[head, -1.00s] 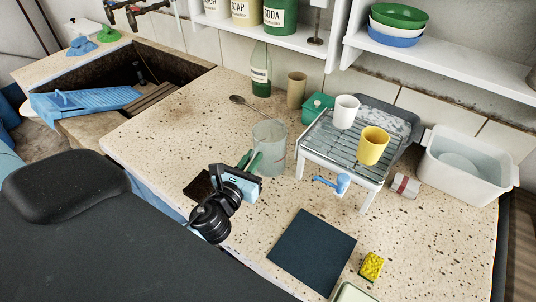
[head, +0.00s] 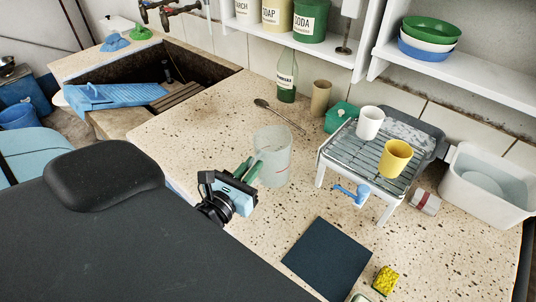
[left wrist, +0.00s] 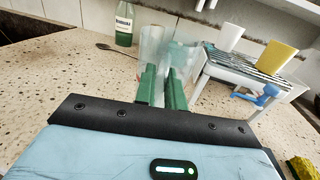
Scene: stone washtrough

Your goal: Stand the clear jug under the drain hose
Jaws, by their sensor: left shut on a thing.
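The clear jug (head: 274,160) is upright over the middle of the counter, left of the wire drainer stand. My left gripper (head: 250,168) is shut on its near left side. In the left wrist view the green fingers (left wrist: 162,88) meet the jug (left wrist: 181,60); whether its base touches the counter I cannot tell. A short blue hose-like piece (head: 352,194) hangs at the front of the drainer stand (head: 324,168), and it also shows in the left wrist view (left wrist: 265,95); I take it for the drain hose. My right gripper is not in view.
A white cup (head: 370,122) and a yellow cup (head: 396,158) stand on the drainer. A dark mat (head: 327,258), a yellow sponge (head: 385,280) and a red-and-white roll (head: 425,202) lie nearby. Behind are a spoon (head: 285,120), a beaker (head: 320,98) and a bottle (head: 286,78).

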